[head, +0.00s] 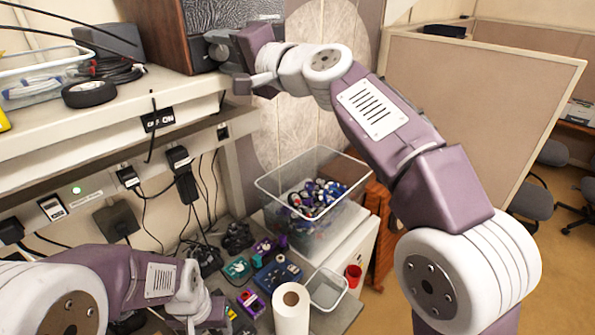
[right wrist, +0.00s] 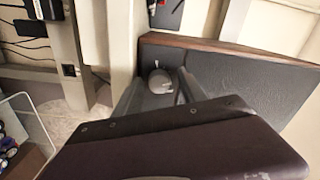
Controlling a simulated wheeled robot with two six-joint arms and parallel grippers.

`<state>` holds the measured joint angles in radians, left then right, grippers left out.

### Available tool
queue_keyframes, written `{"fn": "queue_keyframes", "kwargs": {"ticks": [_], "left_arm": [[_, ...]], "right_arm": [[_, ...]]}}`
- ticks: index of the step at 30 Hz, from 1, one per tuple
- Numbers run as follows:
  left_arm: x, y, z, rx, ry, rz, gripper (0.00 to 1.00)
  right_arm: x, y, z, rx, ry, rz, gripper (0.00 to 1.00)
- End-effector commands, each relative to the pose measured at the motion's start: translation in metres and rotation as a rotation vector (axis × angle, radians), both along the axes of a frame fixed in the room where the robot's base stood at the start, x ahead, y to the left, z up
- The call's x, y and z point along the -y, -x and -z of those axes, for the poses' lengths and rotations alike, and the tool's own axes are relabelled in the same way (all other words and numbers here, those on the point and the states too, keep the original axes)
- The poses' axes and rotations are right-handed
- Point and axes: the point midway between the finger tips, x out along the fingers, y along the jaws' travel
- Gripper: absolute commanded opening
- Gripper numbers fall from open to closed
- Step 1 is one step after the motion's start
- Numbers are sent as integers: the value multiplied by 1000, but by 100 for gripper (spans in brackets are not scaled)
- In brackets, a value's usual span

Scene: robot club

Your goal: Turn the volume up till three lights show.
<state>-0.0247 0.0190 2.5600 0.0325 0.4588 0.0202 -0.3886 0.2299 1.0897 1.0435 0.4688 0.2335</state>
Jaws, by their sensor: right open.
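My right gripper (head: 230,63) is at the speaker's lower front. In the right wrist view the gripper (right wrist: 160,92) is open, with the knob between its two fingers; I cannot tell whether they touch it. No volume lights can be made out. My left gripper (head: 212,318) is low at the front left, its jaws unclear.
The shelf (head: 135,93) holds a black tape roll (head: 89,94), cables and a clear bin (head: 38,83). Below are sockets and hanging cords. A clear crate of parts (head: 290,222), a paper roll (head: 291,310) and a red cup (head: 353,275) stand lower. A partition (head: 485,95) is at right.

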Motion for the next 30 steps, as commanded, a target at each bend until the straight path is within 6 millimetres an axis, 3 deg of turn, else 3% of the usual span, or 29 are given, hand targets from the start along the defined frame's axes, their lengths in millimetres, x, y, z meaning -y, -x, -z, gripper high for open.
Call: {"fn": "queue_keyframes", "kwargs": {"ticks": [8,18,21,29,30], "left_arm": [[0,0,6,0,0,0,54],[0,0,-4,0,0,0,54],[0,0,28,0,0,0,54],[0,0,66,0,0,0,54],[0,0,66,-1,0,0,54]], "right_arm": [[1,-1,3,430,431,1,52],[2,-2,0,875,872,2,52],[23,18,10,875,867,8,52],[69,63,9,873,868,8,52],[71,59,17,853,875,3,52]]}}
